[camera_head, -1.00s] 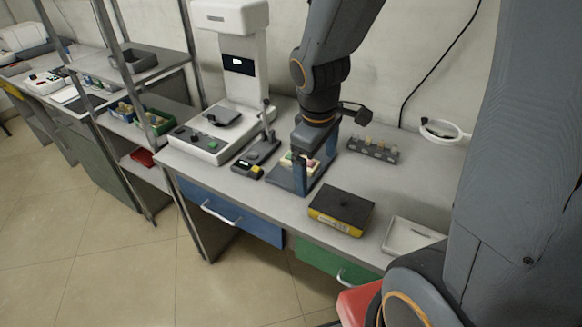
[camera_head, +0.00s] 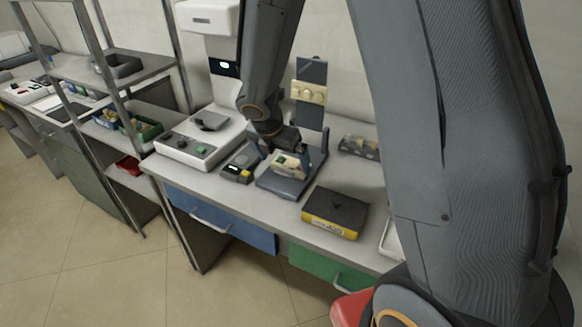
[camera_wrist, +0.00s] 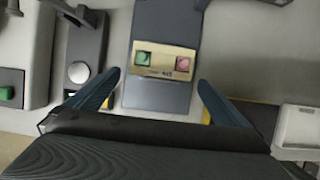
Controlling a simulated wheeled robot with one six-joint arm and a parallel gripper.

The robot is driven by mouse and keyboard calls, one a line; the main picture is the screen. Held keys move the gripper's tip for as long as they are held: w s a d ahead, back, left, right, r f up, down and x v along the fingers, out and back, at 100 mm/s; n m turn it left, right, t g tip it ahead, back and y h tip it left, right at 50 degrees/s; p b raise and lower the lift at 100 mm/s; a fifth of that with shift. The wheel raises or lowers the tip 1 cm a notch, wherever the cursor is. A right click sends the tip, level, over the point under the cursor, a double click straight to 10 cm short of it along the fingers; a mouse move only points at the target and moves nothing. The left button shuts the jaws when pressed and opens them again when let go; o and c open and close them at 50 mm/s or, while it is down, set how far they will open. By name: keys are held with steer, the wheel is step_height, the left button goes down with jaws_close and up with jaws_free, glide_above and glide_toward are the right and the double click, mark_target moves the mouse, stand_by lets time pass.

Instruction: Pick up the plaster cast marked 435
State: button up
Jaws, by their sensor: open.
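A cream plaster cast (camera_head: 289,165) with a green and a pink inset sits low on a dark grey stand (camera_head: 284,186). In the wrist view the same cast (camera_wrist: 164,62) faces me; its small dark marking is too blurred to read surely. My gripper (camera_head: 291,150) is open over the stand. In the wrist view the open fingers of my gripper (camera_wrist: 159,84) spread wide on either side of the cast, apart from it. A second cream cast (camera_head: 309,92) with round yellowish insets shows on an upright grey panel behind.
A black-and-yellow box (camera_head: 335,213) stands to the right of the stand. A grey rack (camera_head: 358,146) stands behind right. The bench front is mostly clear.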

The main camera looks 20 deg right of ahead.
mark_target(287, 168)
steer(key=x, duration=0.3)
steer(key=shift+d+f, duration=0.1)
steer(key=shift+f, duration=0.2)
steer(key=c, duration=1)
steer(key=shift+r, duration=0.15)
